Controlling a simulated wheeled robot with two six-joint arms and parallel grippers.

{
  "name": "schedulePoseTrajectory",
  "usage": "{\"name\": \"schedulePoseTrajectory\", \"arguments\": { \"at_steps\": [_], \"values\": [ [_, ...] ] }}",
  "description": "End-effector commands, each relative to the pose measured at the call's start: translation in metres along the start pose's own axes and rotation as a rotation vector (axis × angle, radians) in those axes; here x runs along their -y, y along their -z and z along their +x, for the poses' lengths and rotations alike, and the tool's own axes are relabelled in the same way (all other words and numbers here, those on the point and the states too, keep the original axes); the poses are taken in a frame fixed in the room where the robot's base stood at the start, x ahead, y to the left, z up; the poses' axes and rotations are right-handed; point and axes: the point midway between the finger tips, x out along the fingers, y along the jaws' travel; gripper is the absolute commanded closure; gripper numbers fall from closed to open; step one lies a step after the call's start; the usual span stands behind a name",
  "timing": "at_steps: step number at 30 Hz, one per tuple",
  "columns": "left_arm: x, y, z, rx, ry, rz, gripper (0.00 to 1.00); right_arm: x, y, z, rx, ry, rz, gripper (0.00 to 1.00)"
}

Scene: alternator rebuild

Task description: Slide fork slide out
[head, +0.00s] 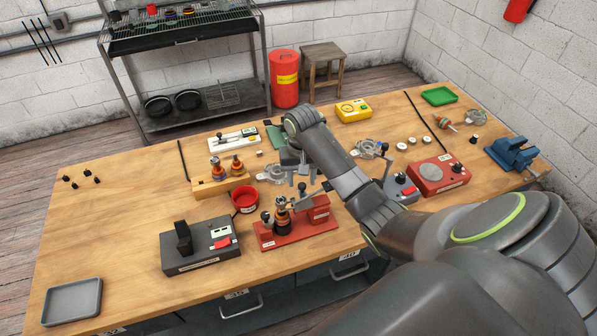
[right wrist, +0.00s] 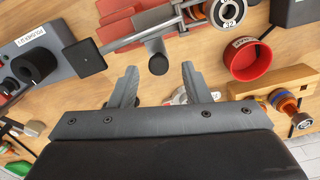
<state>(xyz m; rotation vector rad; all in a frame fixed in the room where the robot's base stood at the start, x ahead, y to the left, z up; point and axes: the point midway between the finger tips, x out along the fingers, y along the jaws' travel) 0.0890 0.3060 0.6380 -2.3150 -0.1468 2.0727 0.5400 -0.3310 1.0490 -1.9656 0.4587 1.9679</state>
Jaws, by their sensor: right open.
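The red fixture (head: 290,239) stands near the bench's front edge with a dark and copper stack (head: 282,222) on it. In the right wrist view the grey fork slide (right wrist: 135,37) runs across the fixture toward a round part marked 32 (right wrist: 229,12). A black knob (right wrist: 157,58) sticks out from the slide. My right gripper (right wrist: 157,84) is open and empty; the knob shows just past its fingertips, in line with the gap. In the head view the right gripper (head: 299,184) hangs over the fixture's rear side. My left gripper is not in view.
A red bowl (head: 245,201) and a wooden block with two copper-coloured parts (head: 222,187) stand left of the fixture. A black press-like unit (head: 200,249) sits further left. A grey box with a knob (head: 402,191) is to the right. The bench's left front is mostly clear.

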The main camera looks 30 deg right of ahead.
Motion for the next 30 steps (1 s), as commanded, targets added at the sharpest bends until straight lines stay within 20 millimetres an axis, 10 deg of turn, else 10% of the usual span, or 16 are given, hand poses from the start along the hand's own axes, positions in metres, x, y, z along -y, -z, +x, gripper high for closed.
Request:
{"name": "schedulePoseTrajectory", "arguments": {
  "at_steps": [13, 23, 30],
  "values": [
    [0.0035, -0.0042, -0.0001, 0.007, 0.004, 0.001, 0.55, -0.0026, -0.0068, 0.0111, -0.001, -0.001, 0.002, 0.57],
    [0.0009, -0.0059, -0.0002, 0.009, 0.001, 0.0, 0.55, -0.0025, -0.0065, 0.011, -0.001, 0.0, 0.002, 1.0],
    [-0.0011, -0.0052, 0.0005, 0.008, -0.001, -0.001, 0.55, -0.0028, -0.0052, 0.0113, -0.002, -0.001, 0.002, 1.0]
  ]
}}
